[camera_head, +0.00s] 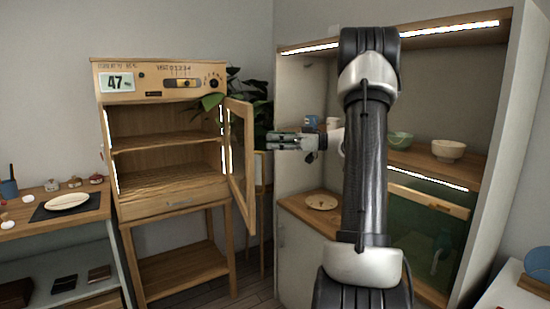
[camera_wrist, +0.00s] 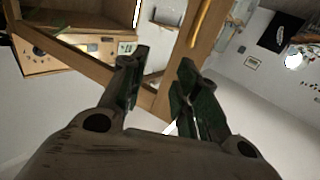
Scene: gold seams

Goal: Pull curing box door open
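The curing box (camera_head: 160,199) is a wooden cabinet on legs with a control panel on top and an empty, lit interior with shelves. Its framed door (camera_head: 248,170) stands wide open, swung out at the box's right side. My gripper (camera_head: 272,141) is to the right of the door in the head view, pointing left, with nothing in it. In the wrist view my gripper (camera_wrist: 163,62) has its two dark fingers spread apart. The door frame (camera_wrist: 85,65) crosses beyond the fingers, with a yellow bar handle (camera_wrist: 200,22) on it. I cannot tell whether a finger touches the door.
A plant (camera_head: 250,95) stands behind the door. A lit shelf cabinet (camera_head: 290,240) with bowls and cups is at the right. A side table (camera_head: 90,212) with a plate (camera_head: 67,201) is at the left. Some floor shows between box and cabinet.

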